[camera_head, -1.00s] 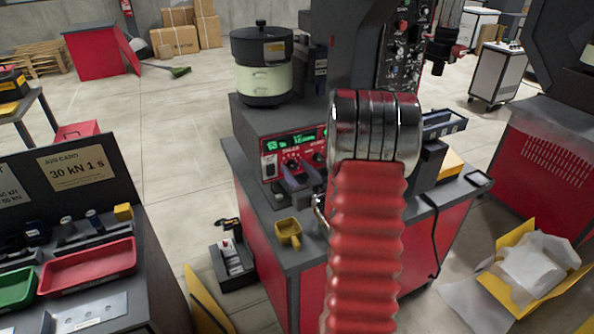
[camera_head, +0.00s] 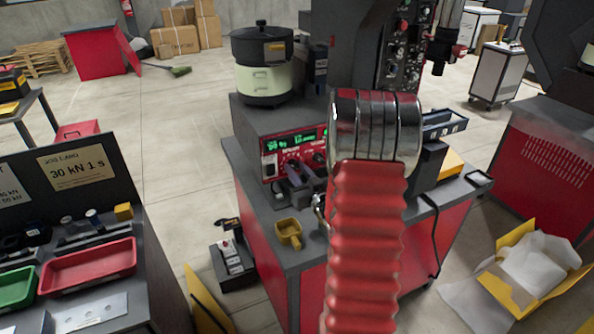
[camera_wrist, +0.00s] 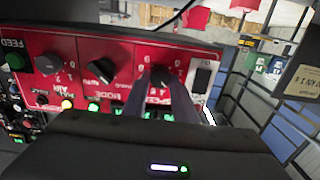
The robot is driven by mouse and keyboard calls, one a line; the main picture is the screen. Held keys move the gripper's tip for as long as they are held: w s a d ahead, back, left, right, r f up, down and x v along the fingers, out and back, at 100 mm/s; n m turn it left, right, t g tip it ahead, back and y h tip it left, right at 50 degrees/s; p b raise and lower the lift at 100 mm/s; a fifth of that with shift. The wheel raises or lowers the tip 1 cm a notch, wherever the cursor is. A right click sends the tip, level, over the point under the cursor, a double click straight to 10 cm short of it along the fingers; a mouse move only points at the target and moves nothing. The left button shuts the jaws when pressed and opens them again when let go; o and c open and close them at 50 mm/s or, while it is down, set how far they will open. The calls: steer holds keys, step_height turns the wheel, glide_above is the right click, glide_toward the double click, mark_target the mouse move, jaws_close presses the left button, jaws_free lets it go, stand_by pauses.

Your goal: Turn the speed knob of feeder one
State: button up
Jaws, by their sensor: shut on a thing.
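The red control panel (camera_head: 312,140) of the feeder faces me in the head view, below the dark and pale green bowl unit (camera_head: 264,82). In the wrist view the panel (camera_wrist: 120,58) appears upside down, with the black speed knob (camera_wrist: 162,74) above the word SPEED. My gripper (camera_head: 292,164) is at the panel's lower part. In the wrist view my gripper (camera_wrist: 161,80) has its two fingers shut on the speed knob, one on each side. The fingers hide part of the knob and its scale, so I cannot read its setting.
The mode knob (camera_wrist: 100,70) and the air knob (camera_wrist: 48,63) sit beside the speed knob. A rocker switch (camera_wrist: 202,78) is on its other side. A yellow scoop (camera_head: 289,232) lies on the feeder's bench. My red bellowed arm covers the bench's middle in the head view.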

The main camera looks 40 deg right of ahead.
steer(key=shift+d+m, duration=0.1)
steer(key=shift+m, duration=2.8)
steer(key=o, duration=1)
steer(key=shift+o, duration=0.2)
steer(key=shift+s, duration=0.1)
steer(key=v, duration=1.3)
steer(key=shift+s, duration=0.3)
